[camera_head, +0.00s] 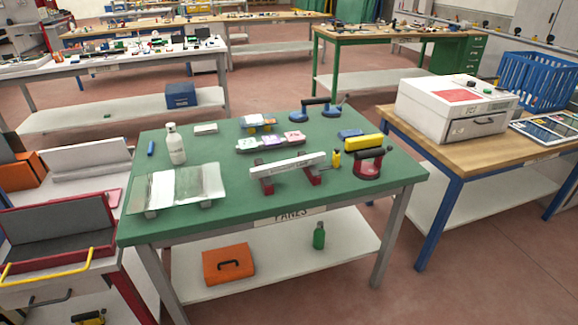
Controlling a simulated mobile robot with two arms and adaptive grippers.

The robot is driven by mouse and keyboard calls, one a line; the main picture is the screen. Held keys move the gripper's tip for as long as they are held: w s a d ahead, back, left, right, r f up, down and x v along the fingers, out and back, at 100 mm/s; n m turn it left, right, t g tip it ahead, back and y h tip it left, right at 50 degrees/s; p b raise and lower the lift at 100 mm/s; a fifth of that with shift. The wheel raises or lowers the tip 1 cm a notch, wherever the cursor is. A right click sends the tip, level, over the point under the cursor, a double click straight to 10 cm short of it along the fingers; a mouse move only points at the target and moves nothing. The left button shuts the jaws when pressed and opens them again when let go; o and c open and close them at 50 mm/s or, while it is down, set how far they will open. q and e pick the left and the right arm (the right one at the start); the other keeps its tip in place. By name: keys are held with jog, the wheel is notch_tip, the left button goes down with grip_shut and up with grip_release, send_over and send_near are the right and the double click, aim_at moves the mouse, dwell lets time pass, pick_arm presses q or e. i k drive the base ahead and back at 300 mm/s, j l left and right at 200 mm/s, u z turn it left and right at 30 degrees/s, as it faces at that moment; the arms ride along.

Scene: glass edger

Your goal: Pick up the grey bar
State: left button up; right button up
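The grey bar (288,167) lies across two dark red supports (314,177) near the front middle of the green table (240,213). It looks light grey, long and narrow, and it slants slightly up to the right. Its top and front side show, and nothing touches it from above. Neither of my grippers shows in the head view.
Left of the bar are a white bottle (176,146) and glass panes (178,187). Right of it are a small yellow bottle (336,159), a red-and-black suction lifter (369,163) and a yellow block (365,143). Small packs (270,140) lie behind it. The front table edge is mostly clear.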

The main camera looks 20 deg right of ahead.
aim_at(309, 160)
jog(key=i+j+z, duration=0.2)
jog(key=i, duration=0.25)
jog(key=i+j+z, duration=0.2)
jog(key=i, duration=0.25)
jog(key=l, duration=0.1)
